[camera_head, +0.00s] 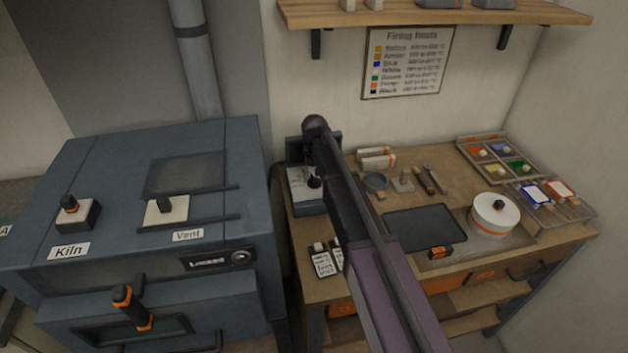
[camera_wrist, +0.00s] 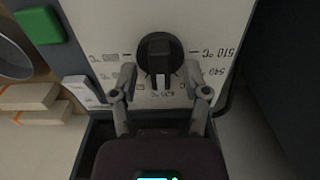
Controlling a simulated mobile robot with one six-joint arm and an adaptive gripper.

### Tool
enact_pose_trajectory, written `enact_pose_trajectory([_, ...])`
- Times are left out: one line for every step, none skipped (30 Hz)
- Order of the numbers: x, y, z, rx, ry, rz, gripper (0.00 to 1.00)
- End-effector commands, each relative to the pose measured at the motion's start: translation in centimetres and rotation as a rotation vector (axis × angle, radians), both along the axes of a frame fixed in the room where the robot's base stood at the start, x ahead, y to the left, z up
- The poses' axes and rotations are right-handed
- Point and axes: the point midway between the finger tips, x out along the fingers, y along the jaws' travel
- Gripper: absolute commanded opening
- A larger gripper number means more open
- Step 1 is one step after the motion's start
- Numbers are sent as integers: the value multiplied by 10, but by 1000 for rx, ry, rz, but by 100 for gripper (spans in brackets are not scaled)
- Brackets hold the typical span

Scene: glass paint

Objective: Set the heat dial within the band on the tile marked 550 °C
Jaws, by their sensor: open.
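The heat dial (camera_wrist: 158,48) is a round black knob with a raised bar, on a pale face with printed temperature marks in the wrist view. Readable marks at the right include 510 °C and 540; others are too blurred. I cannot tell which end of the bar is the pointer. My gripper (camera_wrist: 160,76) is open, with one finger on each side of the dial's lower part and no clear contact. In the head view the dial (camera_head: 314,182) sits on a small box (camera_head: 304,203) beside my arm. No tile marked 550 °C is readable.
Small printed tiles (camera_head: 322,263) lie at the bench's front left. A dark tray (camera_head: 424,230) and a round white turntable (camera_head: 494,214) stand to the right. The kiln (camera_head: 150,250) stands left of the bench. White blocks (camera_wrist: 30,97) lie near the dial box.

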Motion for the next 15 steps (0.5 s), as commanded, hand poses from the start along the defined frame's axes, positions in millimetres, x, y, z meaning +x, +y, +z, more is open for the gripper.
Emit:
enact_pose_trajectory([0, 0, -3, 0, 0, 0, 60])
enact_pose_trajectory([0, 0, -3, 0, 0, 0, 60])
enact_pose_trajectory([0, 0, -3, 0, 0, 0, 60])
enact_pose_trajectory([0, 0, -4, 0, 0, 0, 60])
enact_pose_trajectory([0, 0, -4, 0, 0, 0, 60])
enact_pose_trajectory([0, 0, -4, 0, 0, 0, 60])
enact_pose_trajectory([0, 0, -3, 0, 0, 0, 60])
enact_pose_trajectory([0, 0, -3, 0, 0, 1, 60])
enact_pose_trajectory([0, 0, -3, 0, 0, 1, 60])
enact_pose_trajectory([0, 1, -3, 0, 0, 1, 60])
enact_pose_trajectory([0, 1, -3, 0, 0, 1, 60])
enact_pose_trajectory([0, 1, -3, 0, 0, 1, 60])
enact_pose_trajectory([0, 1, -3, 0, 0, 1, 60])
enact_pose_trajectory([0, 1, -3, 0, 0, 1, 54])
enact_pose_trajectory([0, 1, -3, 0, 0, 1, 42])
